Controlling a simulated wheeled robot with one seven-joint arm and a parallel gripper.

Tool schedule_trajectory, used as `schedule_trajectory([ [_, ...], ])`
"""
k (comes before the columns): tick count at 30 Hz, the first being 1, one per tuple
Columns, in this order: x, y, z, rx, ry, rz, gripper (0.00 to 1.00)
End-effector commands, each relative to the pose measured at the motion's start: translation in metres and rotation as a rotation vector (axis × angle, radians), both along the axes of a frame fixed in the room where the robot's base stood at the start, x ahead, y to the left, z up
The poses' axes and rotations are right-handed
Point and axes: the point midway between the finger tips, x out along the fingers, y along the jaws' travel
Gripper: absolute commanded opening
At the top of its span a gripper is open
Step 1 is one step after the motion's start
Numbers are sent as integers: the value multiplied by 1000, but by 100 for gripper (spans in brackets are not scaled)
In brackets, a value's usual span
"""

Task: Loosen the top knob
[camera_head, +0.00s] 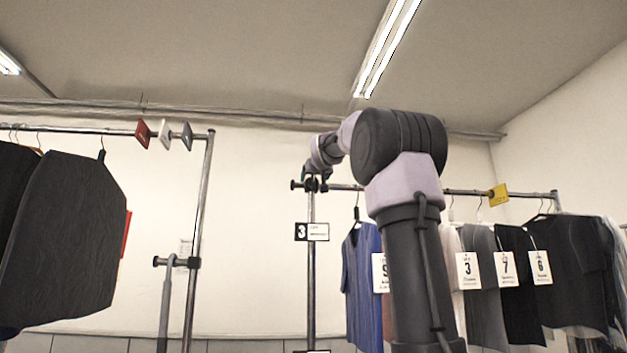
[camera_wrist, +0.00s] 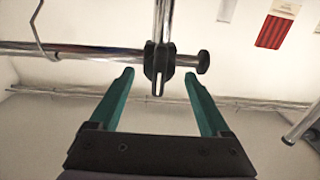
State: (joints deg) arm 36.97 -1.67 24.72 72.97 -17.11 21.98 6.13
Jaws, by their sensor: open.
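In the wrist view, a black clamp (camera_wrist: 152,62) joins an upright metal post to a horizontal rail. A round black knob (camera_wrist: 203,62) sticks out on its right side. My gripper (camera_wrist: 159,75) is open, with its two green fingers apart and nothing held. The clamp appears in line with the gap between the fingertips; whether they touch it I cannot tell. The knob lies just outside the right fingertip. In the head view, the knob (camera_head: 294,185) shows at the left of the post's top. My gripper is small there and largely hidden by my wrist.
A lower clamp (camera_head: 178,262) with a knob sits on the left stand. Dark garments (camera_head: 70,235) hang at the left. Numbered garments (camera_head: 500,285) hang from the right rail (camera_head: 465,193). Bare wall lies between the racks. A hanger hook (camera_wrist: 40,35) is on the rail in the wrist view.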

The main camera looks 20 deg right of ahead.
Motion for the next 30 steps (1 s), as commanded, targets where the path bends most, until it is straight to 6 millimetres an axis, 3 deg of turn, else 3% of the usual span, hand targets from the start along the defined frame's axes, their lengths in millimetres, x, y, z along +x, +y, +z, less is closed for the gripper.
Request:
schedule_trajectory([
  [11,6,-2,0,0,-1,-1,81],
  [15,6,-2,0,0,-1,-1,27],
  [17,6,-2,0,0,-1,-1,4],
  [18,6,-2,0,0,-1,-1,0],
  [30,6,-1,0,-81,22,0,0],
])
